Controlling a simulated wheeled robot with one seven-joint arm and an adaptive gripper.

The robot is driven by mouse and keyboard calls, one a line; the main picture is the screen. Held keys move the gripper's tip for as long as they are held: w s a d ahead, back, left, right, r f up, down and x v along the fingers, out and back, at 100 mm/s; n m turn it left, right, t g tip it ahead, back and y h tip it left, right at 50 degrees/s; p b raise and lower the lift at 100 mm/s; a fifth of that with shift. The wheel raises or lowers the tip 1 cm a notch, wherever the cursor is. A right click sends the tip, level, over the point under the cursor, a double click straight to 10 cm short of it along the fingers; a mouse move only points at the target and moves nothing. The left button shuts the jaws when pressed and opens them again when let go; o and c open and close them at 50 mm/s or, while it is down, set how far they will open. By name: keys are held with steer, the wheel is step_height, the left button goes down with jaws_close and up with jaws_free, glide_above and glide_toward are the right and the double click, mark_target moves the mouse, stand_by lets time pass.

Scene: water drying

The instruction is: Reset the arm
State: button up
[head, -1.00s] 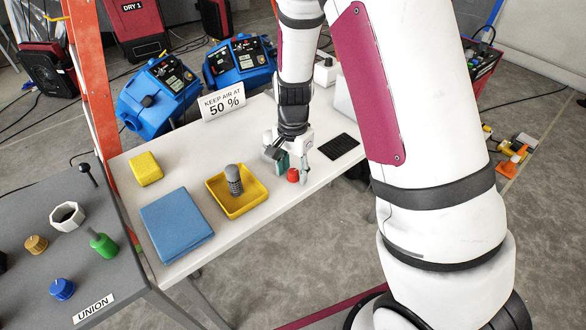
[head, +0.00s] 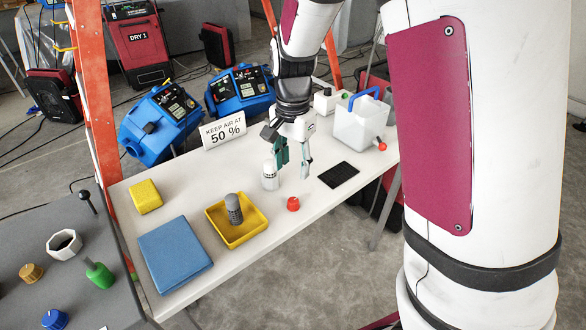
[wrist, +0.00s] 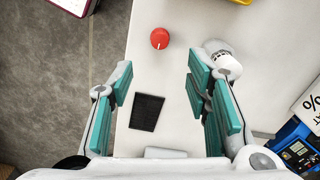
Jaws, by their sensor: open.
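My gripper (head: 293,160) is open and empty above the white table (head: 290,215). In the wrist view its teal-padded fingers (wrist: 160,95) stand wide apart with nothing between them. A red knob (head: 293,203) lies on the table in front of the gripper, and it also shows in the wrist view (wrist: 160,38). A small white bottle (head: 270,176) stands on the table just left of the gripper; in the wrist view the bottle (wrist: 218,50) is close beyond the right finger, and I cannot tell if they touch.
A black pad (head: 338,174) and a white container with a blue handle (head: 362,125) are at the table's right. A yellow tray (head: 249,228) holds a grey meter (head: 234,208). A blue cloth (head: 174,253), yellow sponge (head: 146,196) and sign (head: 223,131) are left. An orange ladder (head: 103,130) stands beside.

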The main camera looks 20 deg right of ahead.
steer(key=shift+r, duration=0.1)
stand_by(0.3)
steer(key=s+r+n+t+p, duration=0.1)
steer(key=s+r+n+t, duration=0.1)
steer(key=s+r+n, duration=0.3)
steer(key=s+r+n+t+p, duration=0.1)
steer(key=s+r+n, duration=0.5)
steer(key=s+r, duration=0.6)
steer(key=s+t, duration=0.1)
steer(key=s, duration=0.7)
steer(key=shift+s+d+r+n+p, duration=0.2)
steer(key=shift+d+r+n+p, duration=0.05)
steer(key=shift+n+p, duration=0.1)
